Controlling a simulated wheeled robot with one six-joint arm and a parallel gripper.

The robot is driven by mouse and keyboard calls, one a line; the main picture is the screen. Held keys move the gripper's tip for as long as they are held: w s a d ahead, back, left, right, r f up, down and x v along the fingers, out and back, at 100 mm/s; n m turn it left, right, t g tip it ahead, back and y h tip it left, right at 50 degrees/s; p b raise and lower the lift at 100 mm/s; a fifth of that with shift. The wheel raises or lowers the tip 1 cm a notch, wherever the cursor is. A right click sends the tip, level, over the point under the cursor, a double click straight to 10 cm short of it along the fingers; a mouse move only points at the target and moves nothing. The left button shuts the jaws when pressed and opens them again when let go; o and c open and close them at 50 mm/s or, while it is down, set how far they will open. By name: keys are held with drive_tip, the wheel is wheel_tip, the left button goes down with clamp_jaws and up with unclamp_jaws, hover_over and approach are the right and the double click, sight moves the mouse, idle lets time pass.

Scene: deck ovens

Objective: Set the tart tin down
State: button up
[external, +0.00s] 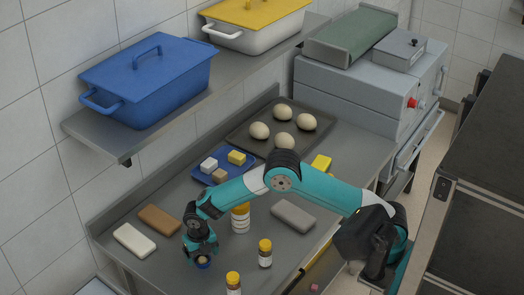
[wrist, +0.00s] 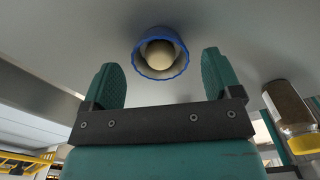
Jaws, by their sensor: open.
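The tart tin is a small blue fluted cup (external: 204,265) on the grey steel counter, near its front edge. A pale round ball sits inside it. In the wrist view the tin (wrist: 139,62) shows its open mouth, centred ahead of my fingertips. My gripper (external: 202,252) points down just over the tin, and partly hides it in the external view. In the wrist view my gripper (wrist: 160,62) has its two teal fingers spread, one to each side of the tin, with visible gaps. The tin appears to rest on the counter.
Yellow-capped bottles (external: 265,254) stand right of my gripper; one (wrist: 290,108) shows in the wrist view. A white block (external: 134,240) and a brown block (external: 160,219) lie left. Behind are a blue tray (external: 205,178) and a dark tray (external: 243,140) of dough balls.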

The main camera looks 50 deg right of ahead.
sight(204, 261)
wheel_tip(204, 261, up, 10)
drive_tip(key=b, duration=0.2)
drive_tip(key=s+d+r+m+y, duration=0.1)
drive_tip(key=s+d+r+m, duration=0.4)
drive_tip(key=s+r+m, duration=0.2)
drive_tip(key=s+d+r+m+y, duration=0.1)
drive_tip(key=s+d+m, duration=0.2)
drive_tip(key=s+m, duration=0.5)
drive_tip(key=s+d+r+m+y, duration=0.1)
drive_tip(key=s+d+m, duration=0.3)
drive_tip(key=s+m, duration=0.5)
drive_tip(key=s+y, duration=0.1)
drive_tip(key=s, duration=0.6)
drive_tip(key=shift+d+r+m, duration=0.2)
drive_tip(key=shift+r+m, duration=0.05)
drive_tip(key=shift+m, duration=0.05)
wheel_tip(204, 261, down, 28)
drive_tip(key=b, duration=2.7)
drive_tip(key=shift+r, duration=0.2)
